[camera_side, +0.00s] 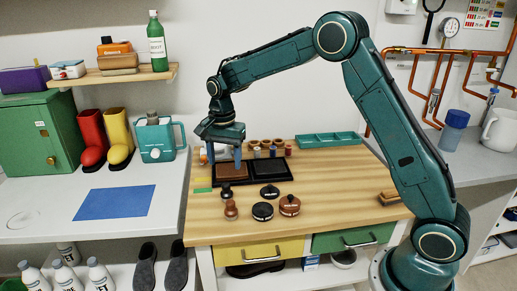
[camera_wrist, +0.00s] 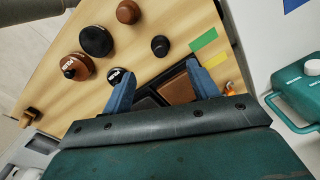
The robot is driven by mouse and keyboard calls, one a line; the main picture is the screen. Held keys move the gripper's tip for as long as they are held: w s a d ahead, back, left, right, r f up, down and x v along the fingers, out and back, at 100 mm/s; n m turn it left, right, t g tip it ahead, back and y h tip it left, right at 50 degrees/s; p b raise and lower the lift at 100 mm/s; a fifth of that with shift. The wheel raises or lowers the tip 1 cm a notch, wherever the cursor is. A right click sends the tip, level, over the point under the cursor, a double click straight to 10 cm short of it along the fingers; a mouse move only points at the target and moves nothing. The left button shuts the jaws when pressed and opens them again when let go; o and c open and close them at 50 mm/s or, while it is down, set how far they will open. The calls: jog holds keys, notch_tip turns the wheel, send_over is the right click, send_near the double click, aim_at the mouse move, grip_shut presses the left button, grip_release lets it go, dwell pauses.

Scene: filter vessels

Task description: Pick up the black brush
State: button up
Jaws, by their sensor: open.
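The black brush (camera_side: 226,190), small and dark with a round knob handle, stands upright on the wooden bench top, left of the middle. In the wrist view it shows as a small black knob (camera_wrist: 160,46) beyond the fingertips, near a green strip. My gripper (camera_side: 225,157) is open and empty above the back left of the bench, over a dark tray and higher than the brush. In the wrist view its two blue fingers (camera_wrist: 162,82) are spread wide, with the tray between and below them. The brush's bristles cannot be made out.
A brown knob-handled brush (camera_side: 231,210) stands just in front of the black one. Two black tins (camera_side: 263,212) and a brown tin (camera_side: 290,206) stand to the right. Behind is the dark tray (camera_side: 268,182) with pads.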

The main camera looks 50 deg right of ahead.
aim_at(226, 184)
jog(key=shift+f, duration=2.65)
jog(key=shift+w+f, duration=0.15)
jog(key=shift+f, duration=2.45)
jog(key=shift+d, duration=0.1)
jog(key=c, duration=1.1)
jog(key=shift+r, duration=0.2)
notch_tip(226, 184, up, 20)
jog(key=shift+f, duration=0.15)
